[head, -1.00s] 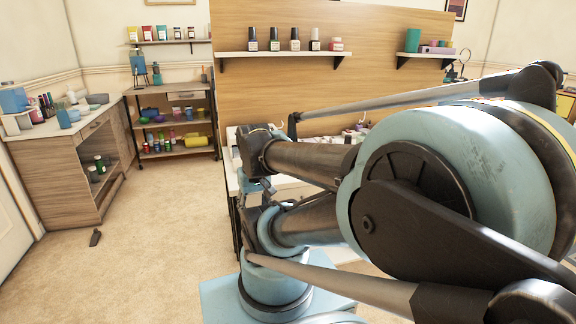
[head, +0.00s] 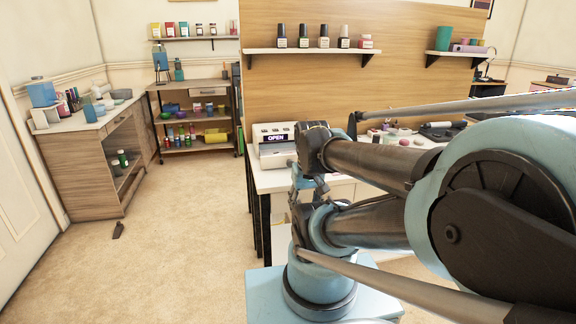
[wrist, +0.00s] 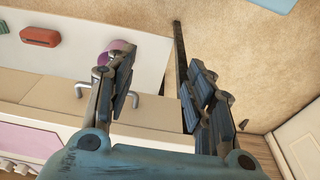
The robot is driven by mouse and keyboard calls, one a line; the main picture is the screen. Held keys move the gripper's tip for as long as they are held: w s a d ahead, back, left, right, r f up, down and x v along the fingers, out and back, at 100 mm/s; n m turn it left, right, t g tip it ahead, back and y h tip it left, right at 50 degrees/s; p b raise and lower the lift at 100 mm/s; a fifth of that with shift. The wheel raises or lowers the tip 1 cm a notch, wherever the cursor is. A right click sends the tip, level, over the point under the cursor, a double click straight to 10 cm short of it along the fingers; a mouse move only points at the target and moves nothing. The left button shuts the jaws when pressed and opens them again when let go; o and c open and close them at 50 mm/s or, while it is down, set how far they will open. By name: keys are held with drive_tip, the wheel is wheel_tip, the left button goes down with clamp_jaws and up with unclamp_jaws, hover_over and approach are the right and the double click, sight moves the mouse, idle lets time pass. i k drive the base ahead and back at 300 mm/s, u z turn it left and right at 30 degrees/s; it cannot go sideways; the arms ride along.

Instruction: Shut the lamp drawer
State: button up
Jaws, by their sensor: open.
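My gripper (wrist: 160,68) is open in the wrist view, with its two dark fingers apart and nothing held between them. Below and behind them lies a pale unit (wrist: 60,104) with grey bar handles (wrist: 143,80). A white panel or tray (wrist: 75,60) borders it, with a red object (wrist: 40,37) and a purple round object (wrist: 122,46) on it, partly behind the left finger. I cannot tell which part is the lamp drawer or how far out it stands. In the head view my arm hides most of the white desk (head: 268,180).
A white device with an OPEN sign (head: 277,138) stands on the desk. A wooden cabinet (head: 90,165) is at the left and a shelf unit (head: 195,118) at the back. A small dark object (head: 118,229) lies on the floor. The carpet (head: 190,230) between is clear.

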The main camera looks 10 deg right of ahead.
sight(268, 161)
drive_tip(key=z, duration=0.95)
drive_tip(key=k, duration=1.25)
drive_tip(key=u, duration=1.55)
drive_tip(key=i, duration=0.5)
drive_tip(key=z, duration=0.1)
